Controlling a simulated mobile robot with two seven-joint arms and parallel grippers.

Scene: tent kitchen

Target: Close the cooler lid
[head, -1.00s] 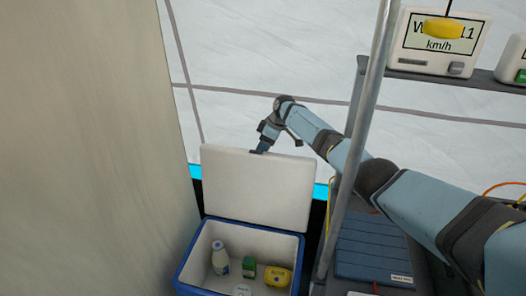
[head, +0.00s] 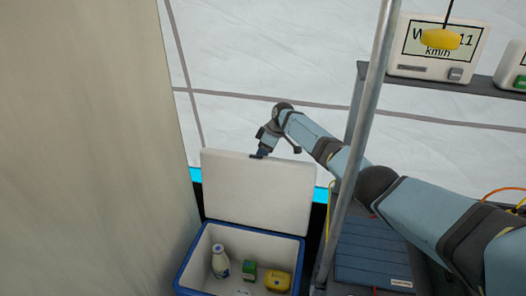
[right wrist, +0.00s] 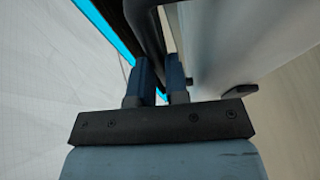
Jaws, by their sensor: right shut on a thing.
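The blue cooler (head: 192,263) with a white inside stands on the floor at the lower middle of the head view. Its white lid (head: 255,195) stands up, open, along the far side of the cooler. The lid also shows as a pale panel in the right wrist view (right wrist: 215,50). My right gripper (head: 258,157) is at the lid's top edge. In the right wrist view its two fingers (right wrist: 160,78) are closed around a dark bar, apparently the lid handle (right wrist: 146,30), beside the panel. My left gripper is not in view.
A white bottle (head: 220,262), a green carton (head: 249,270) and a yellow container (head: 278,280) lie inside the cooler. A metal pole (head: 362,130) and a dark blue box (head: 370,258) stand to its right. A pale tent wall (head: 90,150) is close on the left.

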